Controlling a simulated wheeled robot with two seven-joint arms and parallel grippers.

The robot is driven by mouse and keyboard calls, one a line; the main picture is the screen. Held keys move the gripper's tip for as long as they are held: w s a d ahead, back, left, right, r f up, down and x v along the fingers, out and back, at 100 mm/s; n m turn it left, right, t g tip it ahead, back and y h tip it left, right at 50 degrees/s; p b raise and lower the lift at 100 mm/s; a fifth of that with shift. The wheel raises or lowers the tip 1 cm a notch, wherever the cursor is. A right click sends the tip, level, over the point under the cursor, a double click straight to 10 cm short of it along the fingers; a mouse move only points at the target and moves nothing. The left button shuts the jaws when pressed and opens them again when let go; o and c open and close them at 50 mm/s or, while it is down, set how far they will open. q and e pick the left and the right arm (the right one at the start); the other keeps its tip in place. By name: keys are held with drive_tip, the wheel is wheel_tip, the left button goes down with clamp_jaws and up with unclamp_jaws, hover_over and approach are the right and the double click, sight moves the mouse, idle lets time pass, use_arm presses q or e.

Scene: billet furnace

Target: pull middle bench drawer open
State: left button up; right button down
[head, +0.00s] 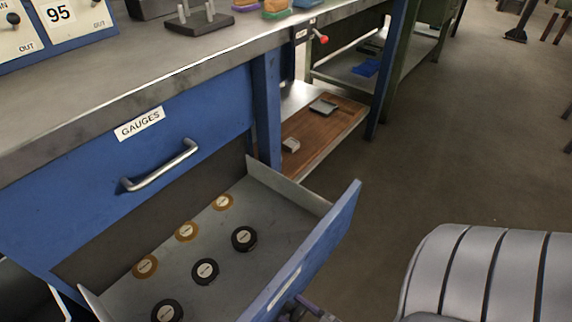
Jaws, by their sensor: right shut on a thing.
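The middle bench drawer (322,243) stands well out from the blue bench, below the closed drawer labelled GAUGES (85,168). Its grey tray holds black discs (205,271) and amber discs (186,231) in two rows. A white label strip shows on its front, with the text unreadable from here. My right gripper (300,306) is at the outer side of the drawer front, at the bottom edge of the picture, shut on the drawer's handle, which is mostly hidden. My left gripper is not in view.
The steel benchtop (150,75) holds a number panel (70,15) marked 95 and a small pegged stand (198,18). A wooden lower shelf (325,120) lies behind the drawer.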

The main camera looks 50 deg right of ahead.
drive_tip(key=shift+s, duration=0.2)
drive_tip(key=shift+c, duration=0.6)
unclamp_jaws()
drive_tip(key=s, duration=1)
drive_tip(key=shift+d+p, duration=0.2)
drive_tip(key=shift+p, duration=0.1)
